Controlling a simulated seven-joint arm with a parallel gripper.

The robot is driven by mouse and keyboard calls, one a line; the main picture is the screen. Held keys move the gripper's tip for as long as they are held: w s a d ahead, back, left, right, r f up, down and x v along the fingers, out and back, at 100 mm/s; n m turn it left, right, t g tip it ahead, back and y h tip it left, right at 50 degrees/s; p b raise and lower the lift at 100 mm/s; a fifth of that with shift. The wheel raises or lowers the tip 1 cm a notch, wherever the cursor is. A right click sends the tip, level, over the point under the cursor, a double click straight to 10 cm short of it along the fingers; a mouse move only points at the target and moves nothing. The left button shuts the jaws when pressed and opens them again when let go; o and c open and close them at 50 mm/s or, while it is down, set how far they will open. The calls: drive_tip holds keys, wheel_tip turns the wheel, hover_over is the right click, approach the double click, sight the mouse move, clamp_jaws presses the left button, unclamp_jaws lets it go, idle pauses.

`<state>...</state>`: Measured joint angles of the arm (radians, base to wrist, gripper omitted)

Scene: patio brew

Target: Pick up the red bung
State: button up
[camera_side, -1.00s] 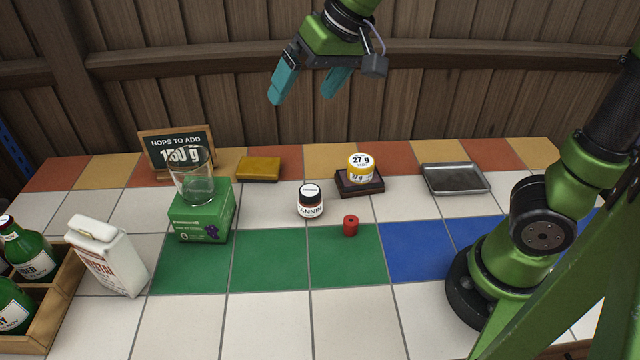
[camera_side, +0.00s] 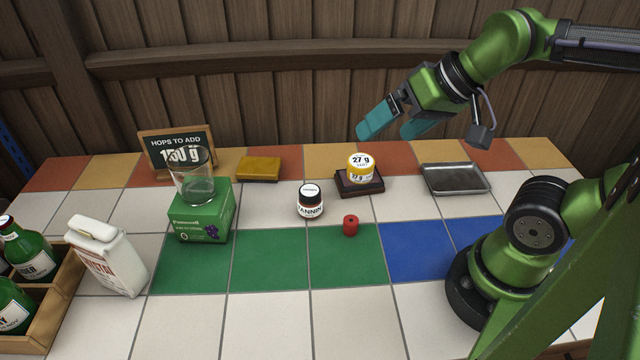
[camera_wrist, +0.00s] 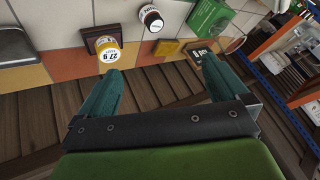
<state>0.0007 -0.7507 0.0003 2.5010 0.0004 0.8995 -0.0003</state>
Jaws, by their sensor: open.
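The red bung (camera_side: 351,225), a small cylinder with a hole in its top, stands upright on a green tile near the middle of the table in the side view. My gripper (camera_side: 385,130) is open and empty. It is in the air above the back edge of the table, up and to the right of the bung and well apart from it. In the wrist view my gripper's fingers (camera_wrist: 160,85) are spread with nothing between them. I cannot make out the bung in the wrist view.
A metal tray (camera_side: 455,178) is at right. A glass (camera_side: 193,185) rests on a green box (camera_side: 203,215).

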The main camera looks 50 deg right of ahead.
idle(0.3)
drive_tip(key=c, duration=0.7)
drive_tip(key=g+h, duration=0.2)
drive_tip(key=g, duration=0.5)
hover_over(351, 220)
drive_tip(key=f, duration=1.8)
drive_tip(key=shift+w+a, duration=0.1)
drive_tip(key=shift+a, duration=0.1)
drive_tip(key=shift+d+f, duration=0.15)
drive_tip(key=shift+f, duration=2.55)
